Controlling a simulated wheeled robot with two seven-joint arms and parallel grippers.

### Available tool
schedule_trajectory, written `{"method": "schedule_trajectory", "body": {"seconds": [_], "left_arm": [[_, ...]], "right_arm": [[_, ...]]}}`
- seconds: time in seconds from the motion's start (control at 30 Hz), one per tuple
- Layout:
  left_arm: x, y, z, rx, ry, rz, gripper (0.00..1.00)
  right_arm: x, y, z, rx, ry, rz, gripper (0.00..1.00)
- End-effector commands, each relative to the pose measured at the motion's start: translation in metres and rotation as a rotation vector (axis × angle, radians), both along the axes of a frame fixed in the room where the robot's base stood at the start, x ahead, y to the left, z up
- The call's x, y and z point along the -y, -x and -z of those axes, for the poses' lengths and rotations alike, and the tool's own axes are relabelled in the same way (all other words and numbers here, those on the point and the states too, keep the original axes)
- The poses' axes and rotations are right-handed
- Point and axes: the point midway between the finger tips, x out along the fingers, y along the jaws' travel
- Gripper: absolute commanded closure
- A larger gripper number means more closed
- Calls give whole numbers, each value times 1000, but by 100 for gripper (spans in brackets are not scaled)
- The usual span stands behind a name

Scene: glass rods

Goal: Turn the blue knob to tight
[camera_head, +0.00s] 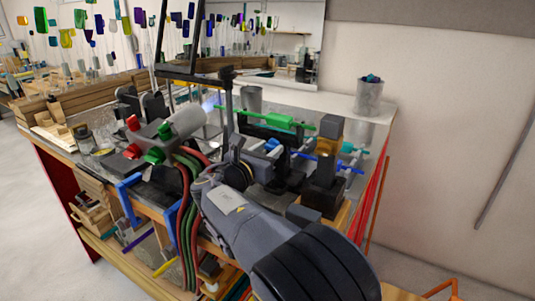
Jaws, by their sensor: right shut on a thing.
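My right arm reaches in from the lower right over the front of the bench. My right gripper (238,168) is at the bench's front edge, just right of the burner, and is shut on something. Its fingertips and what they hold are largely hidden by my wrist. A small blue piece (272,145) shows just beyond the gripper. A blue clamp frame (130,190) grips the bench edge to its left. The grey burner (187,121) has red knobs (132,122) and green knobs (153,156). My left gripper is not in view.
Red and green hoses (187,220) hang over the front edge beside my wrist. A green glass rod (275,120) and a blue rod (345,168) lie on dark holders at the right. A grey cup (370,97) stands at the back right corner.

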Motion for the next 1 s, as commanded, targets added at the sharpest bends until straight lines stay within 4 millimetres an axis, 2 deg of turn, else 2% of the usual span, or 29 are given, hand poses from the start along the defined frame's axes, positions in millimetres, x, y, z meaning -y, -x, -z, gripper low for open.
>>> {"method": "schedule_trajectory", "body": {"seconds": [0.53,0.57,0.67,1.0], "left_arm": [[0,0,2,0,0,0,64],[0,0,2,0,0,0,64],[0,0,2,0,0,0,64],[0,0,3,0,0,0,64]], "right_arm": [[-1,0,2,9,-22,-2,88],[-1,0,2,9,-22,-2,62],[-1,0,2,9,-21,-2,49],[-3,4,1,11,-19,-2,49]]}}
